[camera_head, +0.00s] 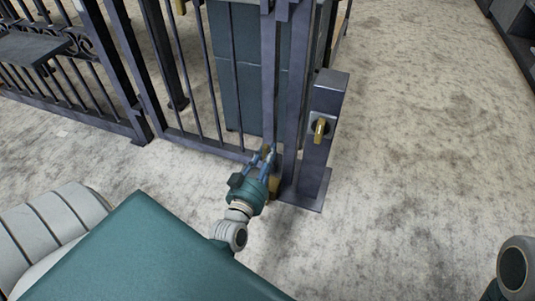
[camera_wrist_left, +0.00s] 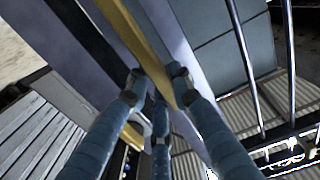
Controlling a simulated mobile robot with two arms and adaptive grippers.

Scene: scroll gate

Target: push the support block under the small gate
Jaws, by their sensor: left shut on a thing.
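The small gate (camera_head: 222,112) is a dark metal barred gate, standing upright and looking closed against its post. My left gripper (camera_head: 263,157) is low at the gate's right end, beside the post foot. A yellow-brown piece, which looks like the support block (camera_head: 274,187), shows beside the gripper, partly hidden by it. In the left wrist view, the fingers of my left gripper (camera_wrist_left: 160,76) are shut on a long yellow piece (camera_wrist_left: 133,32), apparently the same block. Whether any of it lies under the gate I cannot tell. My right gripper is out of view.
A dark post (camera_head: 324,120) with a brass knob (camera_head: 320,129) stands on a flat foot right of the gripper. A teal panel (camera_head: 245,75) stands behind the bars. More fence (camera_head: 75,90) runs left. The stone floor (camera_head: 430,160) is clear on the right.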

